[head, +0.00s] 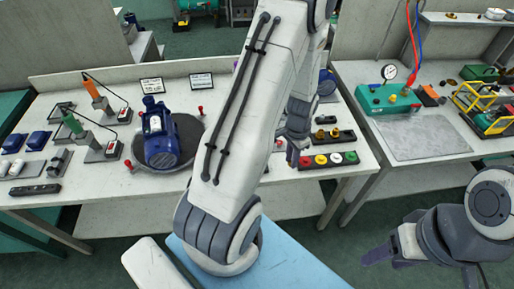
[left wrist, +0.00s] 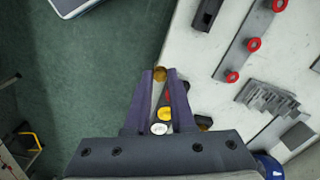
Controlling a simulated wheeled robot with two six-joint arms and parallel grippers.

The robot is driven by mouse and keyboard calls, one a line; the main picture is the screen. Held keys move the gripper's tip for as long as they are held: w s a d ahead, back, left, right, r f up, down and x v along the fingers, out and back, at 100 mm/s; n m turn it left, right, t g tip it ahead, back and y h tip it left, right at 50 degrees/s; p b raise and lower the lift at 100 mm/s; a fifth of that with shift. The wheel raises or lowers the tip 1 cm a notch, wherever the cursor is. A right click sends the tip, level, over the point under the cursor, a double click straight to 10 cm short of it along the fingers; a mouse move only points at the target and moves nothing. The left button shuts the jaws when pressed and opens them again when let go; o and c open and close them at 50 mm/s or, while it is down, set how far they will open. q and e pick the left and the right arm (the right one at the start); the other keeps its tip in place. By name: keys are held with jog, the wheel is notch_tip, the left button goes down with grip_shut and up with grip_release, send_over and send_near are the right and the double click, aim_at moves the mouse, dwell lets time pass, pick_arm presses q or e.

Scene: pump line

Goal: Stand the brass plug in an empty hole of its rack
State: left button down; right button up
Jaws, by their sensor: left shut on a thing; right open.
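My left gripper (head: 294,153) is over the front right of the left table, its fingers pointing down and partly behind my own arm in the head view. In the left wrist view my left gripper (left wrist: 160,76) is shut on the brass plug (left wrist: 160,74), which shows as a small round brass end between the fingertips. I cannot make out the plug in the head view. A dark rack (head: 347,136) with several plug-like tops or holes lies just right of the gripper; which holes are empty is unclear. My right gripper (head: 378,256) is open and empty at lower right.
A strip of coloured buttons (head: 328,160) lies at the table's front edge, close by the left gripper. A blue motor pump (head: 160,137) stands farther left. The right table has a grey mat (head: 418,140) with clear space and a teal gauge unit (head: 388,98).

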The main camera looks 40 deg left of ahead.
pick_arm(q)
jog(key=s+a+m, duration=0.3)
jog(key=a+m, duration=0.2)
jog(key=a, duration=0.5)
jog(key=f+b, duration=0.5)
jog(key=f, duration=0.1)
jog(key=shift+w+d+b, duration=0.2)
jog(key=shift+d+b, duration=0.1)
jog(key=shift+b, duration=0.1)
dwell(0.5)
jog(key=shift+f+b, duration=0.35)
jog(key=shift+f, duration=0.65)
dwell(1.1)
jog(key=c, duration=0.7)
grip_release()
